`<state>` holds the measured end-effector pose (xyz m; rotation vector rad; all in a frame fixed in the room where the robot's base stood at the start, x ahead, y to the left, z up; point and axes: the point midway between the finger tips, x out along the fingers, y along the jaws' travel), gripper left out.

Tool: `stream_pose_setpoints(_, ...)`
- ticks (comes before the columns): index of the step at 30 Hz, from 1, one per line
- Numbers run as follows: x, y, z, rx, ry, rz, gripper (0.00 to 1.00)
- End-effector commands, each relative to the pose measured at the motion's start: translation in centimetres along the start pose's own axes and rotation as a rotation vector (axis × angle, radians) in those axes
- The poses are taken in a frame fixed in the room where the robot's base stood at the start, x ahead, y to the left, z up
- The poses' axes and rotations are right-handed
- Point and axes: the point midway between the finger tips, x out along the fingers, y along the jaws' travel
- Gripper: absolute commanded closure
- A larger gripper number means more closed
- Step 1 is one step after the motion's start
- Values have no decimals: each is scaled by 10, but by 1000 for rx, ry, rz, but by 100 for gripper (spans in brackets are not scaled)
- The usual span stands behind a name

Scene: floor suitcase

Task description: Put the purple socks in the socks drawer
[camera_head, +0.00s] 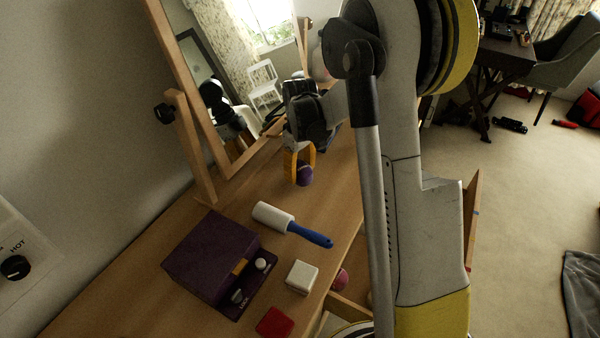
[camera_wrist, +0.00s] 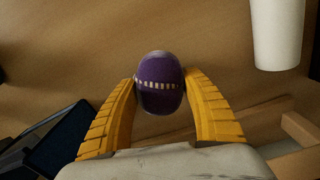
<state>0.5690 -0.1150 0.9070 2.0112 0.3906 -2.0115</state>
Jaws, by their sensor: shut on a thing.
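The purple socks (camera_head: 305,176) are a rolled ball, dark purple with a pale dashed band in the wrist view (camera_wrist: 160,97). My gripper (camera_head: 301,168) has its yellow fingers shut on them, one on each side, over the wooden dresser top (camera_head: 340,200). I cannot tell whether the socks touch the surface. An open drawer (camera_head: 347,306) shows at the dresser's front edge, partly hidden by my arm. A pink ball (camera_head: 341,279) shows beside it. No label for a socks drawer is legible.
A purple box (camera_head: 212,255), a lint roller with blue handle (camera_head: 310,235), a white cube (camera_head: 302,277) and a red item (camera_head: 274,322) lie on the dresser. A tilted mirror (camera_head: 225,90) stands at its back. A white object (camera_wrist: 277,35) is at the wrist view's upper right.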

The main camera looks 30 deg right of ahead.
Motion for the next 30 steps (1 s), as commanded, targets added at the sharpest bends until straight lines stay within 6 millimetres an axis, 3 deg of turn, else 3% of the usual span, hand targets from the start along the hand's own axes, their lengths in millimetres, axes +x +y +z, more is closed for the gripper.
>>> stream_pose_setpoints(5, -35, 2, 2, 2, 0, 0, 80)
stream_pose_setpoints(15, -76, 45, 65, 4, 0, 0, 80)
stream_pose_setpoints(22, -93, 62, 89, 2, 0, 0, 80)
stream_pose_setpoints(30, -97, 66, 96, 1, 0, 0, 80)
